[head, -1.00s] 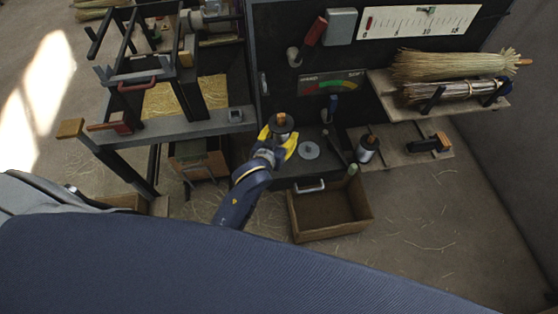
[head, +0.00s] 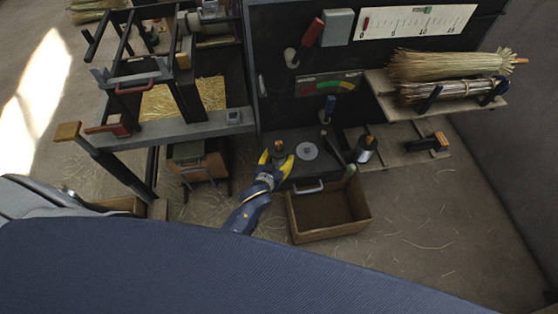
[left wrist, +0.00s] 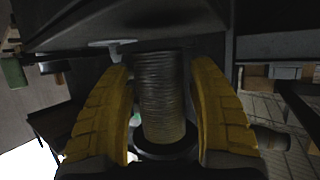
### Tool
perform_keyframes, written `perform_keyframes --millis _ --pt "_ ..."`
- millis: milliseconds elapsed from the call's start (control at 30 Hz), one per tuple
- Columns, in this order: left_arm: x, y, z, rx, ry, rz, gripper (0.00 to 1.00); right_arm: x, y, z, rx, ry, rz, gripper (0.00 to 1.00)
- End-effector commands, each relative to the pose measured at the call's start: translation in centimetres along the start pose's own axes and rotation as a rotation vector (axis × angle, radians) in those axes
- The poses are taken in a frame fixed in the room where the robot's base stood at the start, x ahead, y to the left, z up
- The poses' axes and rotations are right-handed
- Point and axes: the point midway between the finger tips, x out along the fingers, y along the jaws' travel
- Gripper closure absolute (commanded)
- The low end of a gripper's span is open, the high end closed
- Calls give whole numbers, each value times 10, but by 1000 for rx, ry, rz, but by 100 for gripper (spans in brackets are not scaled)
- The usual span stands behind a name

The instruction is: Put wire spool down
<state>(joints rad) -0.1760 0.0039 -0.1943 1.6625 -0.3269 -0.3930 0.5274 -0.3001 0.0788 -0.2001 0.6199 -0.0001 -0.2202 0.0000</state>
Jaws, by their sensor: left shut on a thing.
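The wire spool (head: 278,148) is upright in my left gripper (head: 276,158), over or on the left part of the dark ledge (head: 310,170). I cannot tell whether its base touches the ledge. In the left wrist view, the grey wound wire of the spool (left wrist: 162,95) stands between the two yellow fingers of the gripper (left wrist: 163,110), with a dark flange at one end. The left gripper is shut on it. A second spool (head: 366,151) stands farther right on the low rack. My right gripper is not in view.
A flat grey disc (head: 307,151) lies on the ledge just right of the held spool. An open wooden box (head: 329,212) stands in front. A metal-framed bench (head: 180,130) is at left.

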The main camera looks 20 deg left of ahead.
Motion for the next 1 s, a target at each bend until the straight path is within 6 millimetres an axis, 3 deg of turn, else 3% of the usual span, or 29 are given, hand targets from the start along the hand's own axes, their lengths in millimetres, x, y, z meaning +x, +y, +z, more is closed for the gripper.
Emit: perform_keyframes --millis 200,667,700,867,1000 --pt "7 1 14 -2 3 2 87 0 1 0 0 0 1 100" --pt "8 1 17 -1 3 1 87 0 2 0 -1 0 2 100" --pt "8 1 19 0 0 1 36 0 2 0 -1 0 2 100" --pt "8 1 19 0 1 1 17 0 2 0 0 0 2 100" --pt "8 1 19 0 1 1 17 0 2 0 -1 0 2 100"
